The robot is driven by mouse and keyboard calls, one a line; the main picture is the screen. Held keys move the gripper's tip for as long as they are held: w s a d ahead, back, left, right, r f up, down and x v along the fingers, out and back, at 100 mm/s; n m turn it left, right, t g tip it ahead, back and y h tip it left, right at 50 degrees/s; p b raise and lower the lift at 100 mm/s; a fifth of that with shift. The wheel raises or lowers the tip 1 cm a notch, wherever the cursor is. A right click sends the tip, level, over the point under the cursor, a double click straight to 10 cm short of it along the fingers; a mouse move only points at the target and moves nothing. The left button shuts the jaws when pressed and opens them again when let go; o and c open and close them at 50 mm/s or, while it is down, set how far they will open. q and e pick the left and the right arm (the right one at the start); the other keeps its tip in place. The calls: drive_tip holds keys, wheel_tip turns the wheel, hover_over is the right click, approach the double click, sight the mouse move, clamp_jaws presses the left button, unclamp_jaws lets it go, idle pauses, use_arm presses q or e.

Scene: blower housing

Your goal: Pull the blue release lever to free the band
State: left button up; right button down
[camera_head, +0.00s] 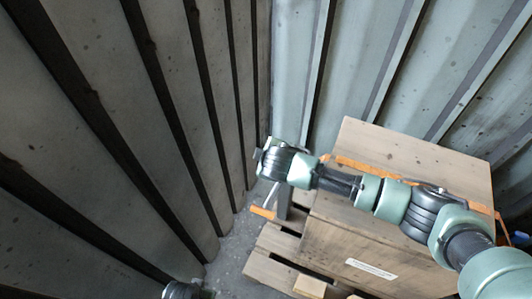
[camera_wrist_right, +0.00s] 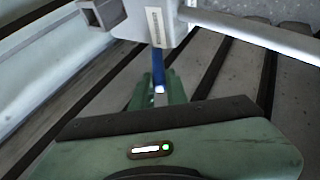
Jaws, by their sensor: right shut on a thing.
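The blue release lever (camera_wrist_right: 158,62) shows in the right wrist view as a narrow blue strip below a grey metal housing (camera_wrist_right: 145,15) with a pale label. My right gripper (camera_wrist_right: 159,90) is shut on the lever, with its green fingers on either side. In the head view my right arm reaches leftward across a wooden crate, and the right gripper (camera_head: 264,150) is at its far end; the lever is hidden there. The orange band (camera_head: 355,164) runs across the crate's top, partly behind my arm. An orange end (camera_head: 262,212) shows at the crate's left.
The wooden crate (camera_head: 390,150) stands on a wooden pallet (camera_head: 268,270). Corrugated metal walls (camera_head: 130,130) close in at the left and back. A grey bar (camera_wrist_right: 255,35) extends right from the housing. A strip of grey floor (camera_head: 232,250) is clear.

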use_arm(q)
drive_tip(key=shift+s+f, duration=0.1)
use_arm(e)
drive_tip(key=shift+s+f, duration=0.15)
drive_tip(key=c, duration=1.4)
unclamp_jaws()
